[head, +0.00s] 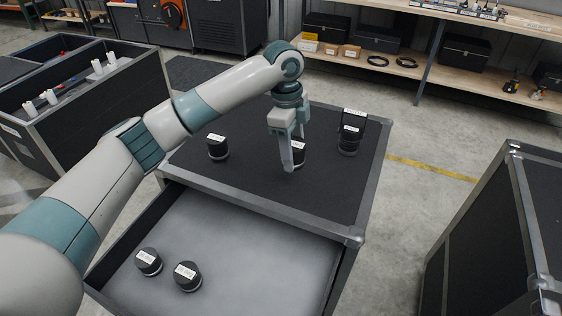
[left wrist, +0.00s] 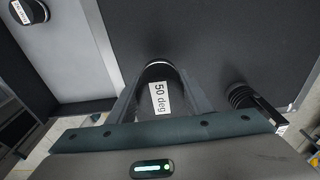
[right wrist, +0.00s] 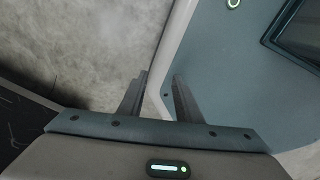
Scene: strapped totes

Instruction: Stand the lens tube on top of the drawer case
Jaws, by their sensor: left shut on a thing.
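The drawer case (head: 300,196) has a black top with metal edges, and its drawer (head: 235,250) is pulled open. My left gripper (head: 292,150) is over the top, shut on a black lens tube (head: 299,153) with a white label. In the left wrist view this lens tube (left wrist: 160,92) reads "50 deg" between the fingers. It looks upright; I cannot tell whether its base touches the top. Similar black tubes stand on the top at left (head: 217,147) and at right (head: 349,140). My right gripper (right wrist: 157,98) is open and empty, visible only in the right wrist view.
Two black tubes, one left (head: 148,261) and one right (head: 187,276), stand in the drawer. A black case (head: 500,235) stands at right, a divided tote (head: 75,95) at left. Shelves (head: 480,70) line the back.

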